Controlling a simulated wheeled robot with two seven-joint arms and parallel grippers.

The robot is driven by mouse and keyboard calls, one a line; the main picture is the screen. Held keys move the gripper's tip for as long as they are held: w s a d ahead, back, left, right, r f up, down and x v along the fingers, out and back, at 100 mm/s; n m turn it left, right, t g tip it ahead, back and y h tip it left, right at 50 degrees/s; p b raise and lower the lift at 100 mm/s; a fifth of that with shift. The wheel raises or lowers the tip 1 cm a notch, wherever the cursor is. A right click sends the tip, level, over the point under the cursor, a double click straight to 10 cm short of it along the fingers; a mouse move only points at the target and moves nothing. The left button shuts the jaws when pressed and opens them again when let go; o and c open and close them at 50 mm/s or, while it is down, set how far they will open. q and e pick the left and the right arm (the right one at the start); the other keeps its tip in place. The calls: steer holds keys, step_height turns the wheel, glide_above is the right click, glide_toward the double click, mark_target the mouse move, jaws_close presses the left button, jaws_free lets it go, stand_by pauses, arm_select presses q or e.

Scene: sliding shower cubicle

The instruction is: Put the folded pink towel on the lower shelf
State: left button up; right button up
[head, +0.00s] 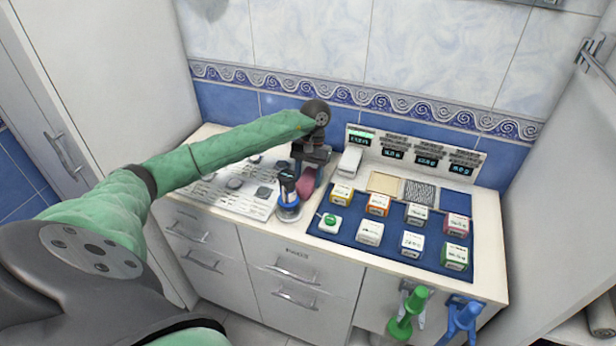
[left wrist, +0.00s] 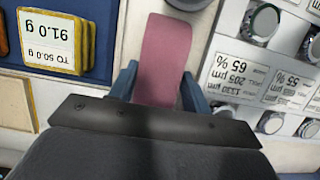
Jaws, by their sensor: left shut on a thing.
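A flat pink strip-like thing, which may be the folded towel (head: 305,187), is held in my left gripper (head: 307,168) above the countertop. In the left wrist view the pink thing (left wrist: 162,55) stretches out between the two blue fingers of my left gripper (left wrist: 158,88), which is shut on it. In the head view the gripper and a dark blue-and-white round device in front partly hide it. I cannot tell whether it touches the counter. No lower shelf is recognisable in either view. My right gripper is not in view.
The counter (head: 490,275) carries a panel of knobs (head: 235,185) at left and a blue mat (head: 385,245) with several labelled boxes at right. Displays (head: 395,153) stand behind. A green tool (head: 408,312) and a blue tool (head: 462,320) hang in front. White cabinets flank both sides.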

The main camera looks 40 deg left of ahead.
arm_select(q)
steer(key=o, duration=1)
steer(key=shift+c, duration=0.2)
